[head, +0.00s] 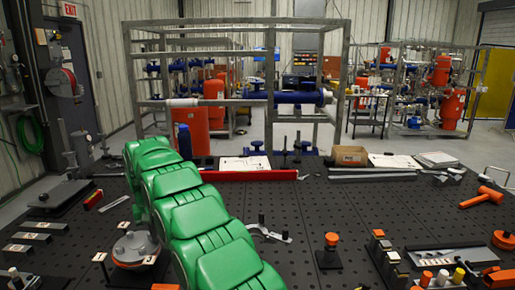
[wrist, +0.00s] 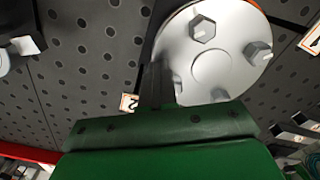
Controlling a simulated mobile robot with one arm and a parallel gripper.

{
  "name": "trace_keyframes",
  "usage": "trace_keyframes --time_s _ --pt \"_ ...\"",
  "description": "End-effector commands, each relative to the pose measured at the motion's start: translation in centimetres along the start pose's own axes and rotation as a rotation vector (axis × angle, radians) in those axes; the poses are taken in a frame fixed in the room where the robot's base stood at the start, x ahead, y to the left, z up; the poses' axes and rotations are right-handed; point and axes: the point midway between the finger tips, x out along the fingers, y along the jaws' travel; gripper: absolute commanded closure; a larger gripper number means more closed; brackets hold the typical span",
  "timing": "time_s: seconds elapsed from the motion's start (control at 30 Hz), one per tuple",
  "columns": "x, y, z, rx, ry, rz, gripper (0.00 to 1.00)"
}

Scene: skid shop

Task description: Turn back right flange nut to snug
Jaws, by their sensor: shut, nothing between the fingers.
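A round pale grey flange (wrist: 212,68) fills the upper middle of the wrist view, with hex nuts around its rim. One nut (wrist: 203,28) is at its top and another nut (wrist: 257,52) at its right. Two lower nuts show only in part, near my fingers and the green wrist housing. I cannot tell which is the back right nut. My gripper (wrist: 157,88) is shut and empty, its dark fingers beside or over the flange's left edge; contact is unclear. In the head view the flange (head: 133,246) sits on an orange base left of my green arm, which hides my gripper.
Small numbered tags stand around the flange, one (wrist: 128,102) left of my fingers. On the black perforated table are a metal bracket (head: 268,233), an orange-topped knob (head: 331,240) and an orange mallet (head: 483,197). A red bar (head: 250,176) lies along the back edge.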

Motion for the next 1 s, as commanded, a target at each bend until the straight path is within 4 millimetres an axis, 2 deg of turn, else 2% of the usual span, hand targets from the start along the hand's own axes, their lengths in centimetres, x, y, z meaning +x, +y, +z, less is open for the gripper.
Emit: trace_keyframes --time_s 0.03,0.2,1.0 --pt "-0.7 -0.4 -0.3 -0.003 0.018 -0.005 1.0" --pt "-0.8 -0.8 -0.2 -0.005 0.023 -0.006 1.0" --pt "-0.6 -2.5 -0.4 -0.007 0.023 -0.006 1.0"
